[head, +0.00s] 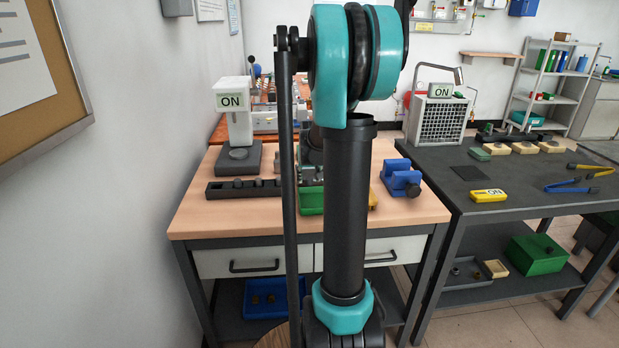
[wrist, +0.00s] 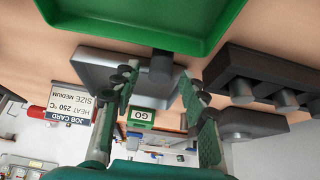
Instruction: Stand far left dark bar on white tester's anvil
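The white tester (head: 238,128) stands at the back left of the wooden bench, with an ON label and a dark round anvil (head: 238,154) on its grey base. A long dark rack (head: 228,190) lies in front of it and holds several dark bars, which also show upside down in the wrist view (wrist: 285,100). The anvil looks bare. My gripper (wrist: 158,84) is open in the wrist view, its fingers apart.
A green tray (head: 311,203) sits near my arm; it fills the top of the wrist view (wrist: 140,45). A blue block fixture (head: 401,178) stands to the right. A job card (wrist: 80,98) reads heat 250 °C, size medium. The bench's front left corner is clear.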

